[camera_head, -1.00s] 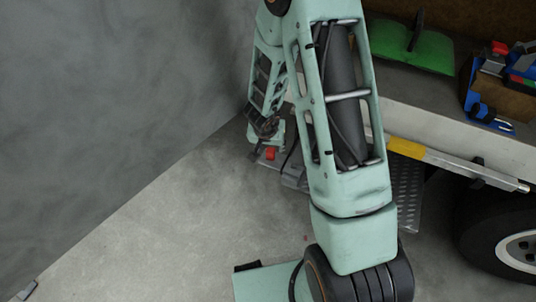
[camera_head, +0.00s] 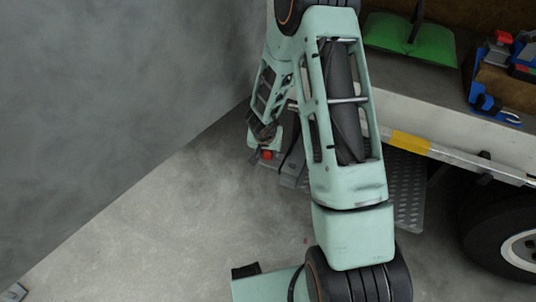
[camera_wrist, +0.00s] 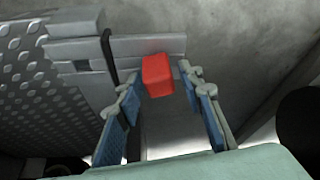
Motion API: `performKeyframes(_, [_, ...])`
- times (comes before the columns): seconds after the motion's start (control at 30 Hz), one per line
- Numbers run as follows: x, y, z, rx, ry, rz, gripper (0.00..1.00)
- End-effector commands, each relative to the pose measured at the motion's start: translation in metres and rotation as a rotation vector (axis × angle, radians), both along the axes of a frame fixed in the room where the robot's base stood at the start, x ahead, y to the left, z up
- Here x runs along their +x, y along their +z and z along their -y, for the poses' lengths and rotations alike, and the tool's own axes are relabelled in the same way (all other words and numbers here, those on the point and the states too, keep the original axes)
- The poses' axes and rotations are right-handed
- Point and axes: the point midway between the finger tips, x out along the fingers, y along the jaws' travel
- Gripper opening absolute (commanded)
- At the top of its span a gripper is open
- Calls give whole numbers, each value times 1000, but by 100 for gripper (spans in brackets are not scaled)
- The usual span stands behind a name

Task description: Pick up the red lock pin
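The red lock pin (camera_wrist: 158,76) shows as a red block in the wrist view, in front of a grey metal bracket (camera_wrist: 135,48). In the head view the pin (camera_head: 267,155) is a small red spot just below the end of my arm. My gripper (camera_wrist: 158,90) is open, with one blue-padded finger on each side of the pin's line. The pin sits between and slightly beyond the fingertips, and I see no clear contact with either pad. The pin's lower part is hidden from view.
A studded metal step (camera_wrist: 40,75) lies left of the bracket in the wrist view. The truck bed (camera_head: 450,125) with a yellow-marked rail (camera_head: 410,141) and a wheel (camera_head: 505,235) stands to the right.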

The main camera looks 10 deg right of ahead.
Motion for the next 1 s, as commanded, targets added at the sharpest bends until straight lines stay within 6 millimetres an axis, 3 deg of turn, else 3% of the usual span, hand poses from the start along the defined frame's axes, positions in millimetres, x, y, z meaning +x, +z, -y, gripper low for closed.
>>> performKeyframes(0.3, [0,0,0,0,0,0,0])
performKeyframes(0.67, [0,6,0,0,0,1,0])
performKeyframes(1.0, [1,48,0,-1,2,2,0])
